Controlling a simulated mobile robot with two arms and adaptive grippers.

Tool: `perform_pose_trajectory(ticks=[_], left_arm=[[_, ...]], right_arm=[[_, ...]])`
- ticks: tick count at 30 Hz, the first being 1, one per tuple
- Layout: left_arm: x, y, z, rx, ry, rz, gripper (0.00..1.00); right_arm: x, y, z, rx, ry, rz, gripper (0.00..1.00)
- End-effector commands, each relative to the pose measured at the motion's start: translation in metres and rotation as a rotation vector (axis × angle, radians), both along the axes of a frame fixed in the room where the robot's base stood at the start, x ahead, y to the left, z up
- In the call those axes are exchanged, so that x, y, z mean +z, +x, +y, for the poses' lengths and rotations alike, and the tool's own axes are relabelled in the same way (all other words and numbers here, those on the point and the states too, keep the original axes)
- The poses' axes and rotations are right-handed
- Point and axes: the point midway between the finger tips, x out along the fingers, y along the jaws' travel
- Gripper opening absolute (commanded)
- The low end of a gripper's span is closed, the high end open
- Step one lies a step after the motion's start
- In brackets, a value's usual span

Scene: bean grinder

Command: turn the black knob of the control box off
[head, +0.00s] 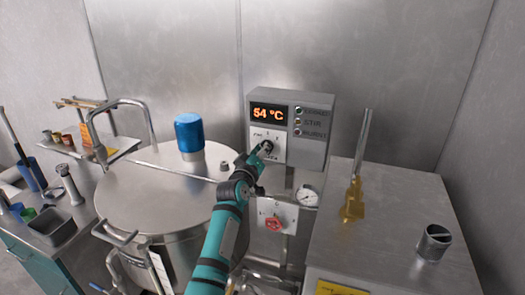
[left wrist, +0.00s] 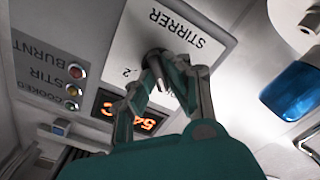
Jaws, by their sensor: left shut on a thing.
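The grey control box (head: 318,150) is on the back wall, with an orange display (head: 269,114) reading 54 °C. Its black knob (head: 267,146) sits on a white plate below the display. My left gripper (head: 262,151) reaches up to it from below and is shut on the knob, hiding part of it. In the left wrist view the box appears upside down, with the knob (left wrist: 155,57) between the fingers (left wrist: 160,78) near the word STIRRER. The knob's exact setting is hard to read. My right gripper is in neither view.
A large lidded steel pot (head: 150,195) with a blue motor cap (head: 189,132) stands left of my arm. A red knob (head: 273,223) on a lower plate and a round gauge (head: 307,196) are below the box. A steel counter (head: 385,235) is at right.

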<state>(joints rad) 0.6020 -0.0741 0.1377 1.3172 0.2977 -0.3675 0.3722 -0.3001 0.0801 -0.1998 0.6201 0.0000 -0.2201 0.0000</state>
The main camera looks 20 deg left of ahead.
Motion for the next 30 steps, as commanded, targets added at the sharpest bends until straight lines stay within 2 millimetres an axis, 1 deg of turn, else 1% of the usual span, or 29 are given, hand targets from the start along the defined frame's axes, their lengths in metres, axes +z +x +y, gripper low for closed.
perform_pose_trajectory(ticks=[13,14,18,24,26,30], left_arm=[[-0.0006,0.0,-0.0001,-0.001,-0.014,0.001,0.0],[-0.0006,0.0001,-0.0001,-0.001,-0.014,0.001,0.17],[-0.0005,0.0,-0.0001,-0.001,-0.013,0.001,0.35],[-0.0004,0.0,0.0001,-0.001,-0.011,0.001,0.36],[-0.0004,-0.0004,0.0,-0.001,-0.011,0.001,0.36],[-0.0014,-0.008,0.0001,0.0,-0.011,0.002,0.36]], right_arm=[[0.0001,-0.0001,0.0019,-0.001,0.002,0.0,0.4],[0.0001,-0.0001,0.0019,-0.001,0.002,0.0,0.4],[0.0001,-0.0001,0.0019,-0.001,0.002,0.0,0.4],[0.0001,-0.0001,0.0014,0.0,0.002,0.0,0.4],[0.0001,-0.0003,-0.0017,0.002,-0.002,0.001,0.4],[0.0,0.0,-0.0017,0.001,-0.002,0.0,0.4]])
